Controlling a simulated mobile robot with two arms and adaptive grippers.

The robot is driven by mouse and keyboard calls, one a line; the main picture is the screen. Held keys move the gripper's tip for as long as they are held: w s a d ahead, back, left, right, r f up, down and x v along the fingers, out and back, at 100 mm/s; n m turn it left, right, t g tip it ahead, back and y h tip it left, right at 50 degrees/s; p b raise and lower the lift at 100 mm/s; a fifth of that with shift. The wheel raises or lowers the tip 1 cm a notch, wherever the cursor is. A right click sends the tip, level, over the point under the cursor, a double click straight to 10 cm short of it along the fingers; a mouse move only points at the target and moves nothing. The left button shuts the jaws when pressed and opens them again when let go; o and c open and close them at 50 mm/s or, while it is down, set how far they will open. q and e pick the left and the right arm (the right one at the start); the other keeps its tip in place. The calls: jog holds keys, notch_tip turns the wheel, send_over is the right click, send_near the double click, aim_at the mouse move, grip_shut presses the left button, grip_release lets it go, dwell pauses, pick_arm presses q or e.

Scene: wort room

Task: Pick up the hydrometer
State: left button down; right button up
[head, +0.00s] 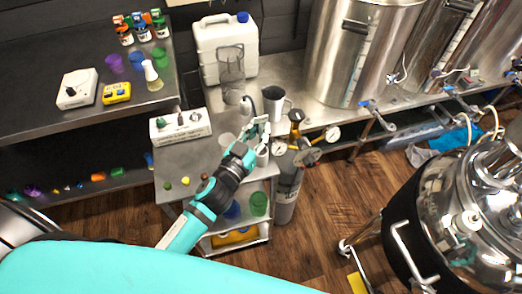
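My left gripper (258,131) is over the right side of a small steel cart, its arm reaching up from the lower left. Its light-coloured fingers are too small in the picture to show whether they are open or closed on something. A small pale cup (262,157) is just below the fingers at the cart's right edge. A clear glass (227,140) is just left of the gripper and partly hidden by it. I cannot make out a hydrometer for certain. My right gripper is not in view.
The cart top (181,163) also bears a white switch box (181,126) and small coloured balls. A gas cylinder (286,190) stands right of the cart; a large kettle (475,200) stands farther right.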

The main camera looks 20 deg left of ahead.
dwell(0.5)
pick_arm(q)
notch_tip(320, 180, up, 10)
jog(key=shift+r+p, duration=0.1)
jog(key=shift+p, duration=0.7)
